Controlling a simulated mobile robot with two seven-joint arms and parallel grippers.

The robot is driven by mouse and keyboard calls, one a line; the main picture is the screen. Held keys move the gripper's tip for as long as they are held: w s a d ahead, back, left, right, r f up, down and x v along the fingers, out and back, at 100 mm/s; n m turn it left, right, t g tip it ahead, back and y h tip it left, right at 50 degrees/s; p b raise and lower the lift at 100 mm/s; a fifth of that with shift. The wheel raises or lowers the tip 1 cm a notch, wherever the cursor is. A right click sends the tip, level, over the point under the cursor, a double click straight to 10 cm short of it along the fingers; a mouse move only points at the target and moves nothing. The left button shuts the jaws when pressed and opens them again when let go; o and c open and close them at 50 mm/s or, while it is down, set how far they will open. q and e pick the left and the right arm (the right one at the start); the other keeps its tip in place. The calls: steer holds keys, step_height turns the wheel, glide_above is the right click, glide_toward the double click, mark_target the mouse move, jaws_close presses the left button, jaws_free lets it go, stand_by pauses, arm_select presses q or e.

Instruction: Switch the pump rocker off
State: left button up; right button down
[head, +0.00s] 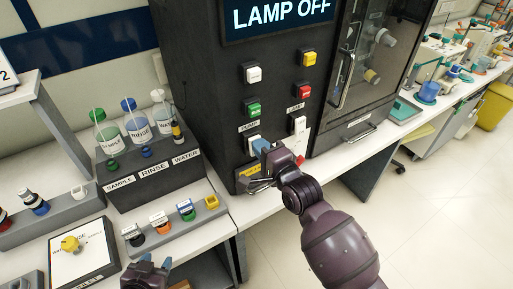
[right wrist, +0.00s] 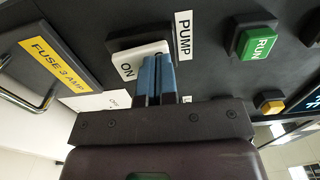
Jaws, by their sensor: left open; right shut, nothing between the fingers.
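The white pump rocker (head: 253,141) is on the front of the dark cabinet, below its PUMP label (head: 248,127). In the right wrist view the rocker (right wrist: 126,55) shows the word ON at its end nearer the fuse label; the fingers hide part of it. My right gripper (head: 261,149) is shut and empty, its blue fingertips (right wrist: 157,60) right at the rocker's face. I cannot tell whether they touch it. My left gripper (head: 149,262) is low at the bottom edge of the head view, open and well away from the cabinet.
Green (head: 254,110), red (head: 303,89) and yellow (head: 309,58) buttons sit above. The display (head: 280,14) reads LAMP OFF. Bottles stand on a rack (head: 160,179) at left.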

steer(key=p+v, duration=0.4)
steer(key=v, duration=0.3)
stand_by(0.6)
stand_by(0.5)
